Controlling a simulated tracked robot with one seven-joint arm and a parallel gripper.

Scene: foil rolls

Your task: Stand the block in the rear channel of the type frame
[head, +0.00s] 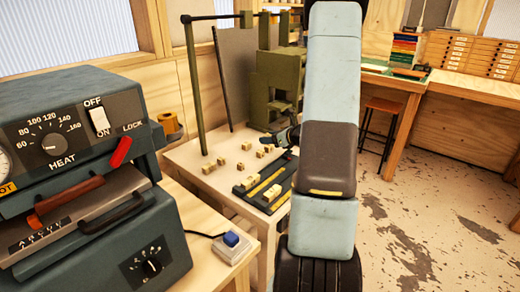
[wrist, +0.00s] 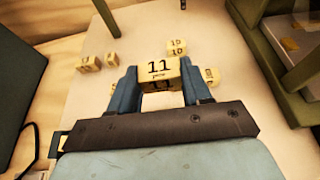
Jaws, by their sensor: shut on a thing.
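My gripper (wrist: 160,78) is shut on a pale yellow block (wrist: 158,67) marked "11", held between its two blue fingertips above the light table. In the head view my gripper (head: 287,136) is partly hidden by my own arm, and I cannot make out the held block. The dark type frame (head: 246,191) lies at the table's near right, with yellow strips along its channels and a few small yellow pieces in it. My arm hides its right part. The frame cannot be made out in the wrist view.
Several loose blocks (head: 208,168) lie on the table left of and behind the frame. In the wrist view, blocks marked "10" (wrist: 178,47) sit just beyond the held one. A green press (head: 278,85) stands behind. A heat machine (head: 85,180) fills the left.

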